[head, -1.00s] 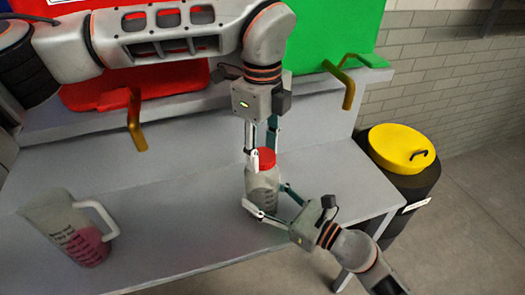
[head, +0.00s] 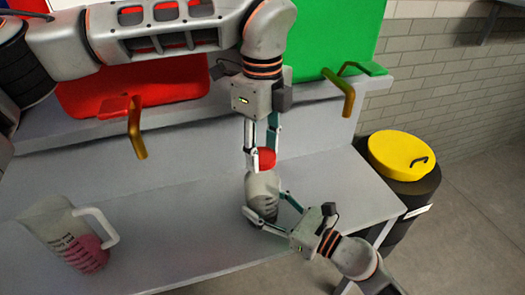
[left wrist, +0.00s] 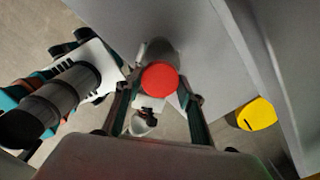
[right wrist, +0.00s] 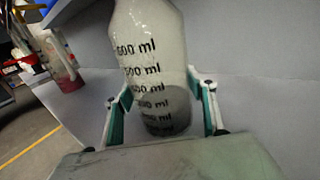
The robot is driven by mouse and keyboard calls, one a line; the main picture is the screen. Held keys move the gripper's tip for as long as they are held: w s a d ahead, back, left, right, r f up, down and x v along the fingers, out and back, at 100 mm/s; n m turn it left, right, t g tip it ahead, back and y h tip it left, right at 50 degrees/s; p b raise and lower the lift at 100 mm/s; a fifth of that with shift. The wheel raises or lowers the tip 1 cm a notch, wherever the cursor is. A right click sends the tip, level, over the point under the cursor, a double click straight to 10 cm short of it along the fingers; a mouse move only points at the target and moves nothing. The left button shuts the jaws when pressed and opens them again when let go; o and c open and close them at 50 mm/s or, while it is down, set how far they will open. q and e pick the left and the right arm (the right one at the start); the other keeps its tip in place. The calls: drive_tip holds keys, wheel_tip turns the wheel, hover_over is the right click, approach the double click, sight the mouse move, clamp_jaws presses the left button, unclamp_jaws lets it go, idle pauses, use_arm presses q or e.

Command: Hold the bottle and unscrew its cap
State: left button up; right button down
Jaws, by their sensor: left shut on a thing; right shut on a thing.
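The bottle (head: 263,187) is translucent grey with dark markings and stands over the bench, a little tilted; its dark lower part shows in the right wrist view (right wrist: 152,60). My right gripper (head: 265,207) is shut around its lower body, one finger on each side. The red cap (head: 266,158) is between the fingertips of my left gripper (head: 262,153), which points down from above and is shut on it. The cap also shows from above in the left wrist view (left wrist: 160,78). It is directly above the bottle's top; I cannot tell if they still touch.
A clear jug (head: 68,235) with pink liquid stands at the left of the grey bench (head: 175,205). Red and green bins with brass handles stand behind. A black barrel with a yellow lid (head: 402,155) is at the right. The bench middle is clear.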

sight(262, 155)
use_arm(q)
drive_tip(key=shift+r, duration=1.8)
use_arm(e)
drive_tip(key=c, duration=0.7)
unclamp_jaws()
